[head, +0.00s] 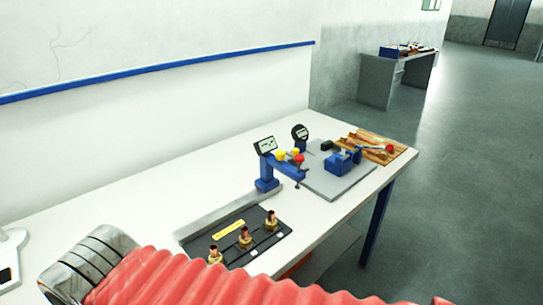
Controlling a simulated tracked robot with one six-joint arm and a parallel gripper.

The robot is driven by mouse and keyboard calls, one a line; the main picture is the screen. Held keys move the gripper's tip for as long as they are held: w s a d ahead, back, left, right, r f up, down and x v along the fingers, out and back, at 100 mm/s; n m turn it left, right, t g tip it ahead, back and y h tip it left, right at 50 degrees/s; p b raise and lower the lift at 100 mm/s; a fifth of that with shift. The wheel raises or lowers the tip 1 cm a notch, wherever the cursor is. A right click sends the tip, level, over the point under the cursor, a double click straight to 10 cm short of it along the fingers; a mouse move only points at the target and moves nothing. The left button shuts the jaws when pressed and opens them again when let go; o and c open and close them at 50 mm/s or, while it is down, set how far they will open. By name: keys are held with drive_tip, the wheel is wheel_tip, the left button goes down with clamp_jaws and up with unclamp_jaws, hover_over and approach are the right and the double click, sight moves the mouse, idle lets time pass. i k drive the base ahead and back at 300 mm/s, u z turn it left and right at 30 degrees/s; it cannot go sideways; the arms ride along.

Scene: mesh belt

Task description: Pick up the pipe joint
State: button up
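Three copper and brass pipe joints stand upright in a row on a flat black tray (207,244) with a yellow label. One pipe joint (271,220) is at the back right of the row, one pipe joint (245,238) is in the middle, and one pipe joint (215,256) is at the front left. The lower part of the front one is partly hidden. I cannot tell which one the task means. My gripper is not in view.
The tray lies on a white table (130,206). Behind it stand a blue gauge stand (266,177), a grey plate (340,188) with a blue vise (343,161), and a wooden tray (382,146) of tools. A white wall borders the left side. Grey floor (450,200) is open at right.

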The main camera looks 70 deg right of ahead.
sight(215, 257)
drive_tip(key=z, duration=2.35)
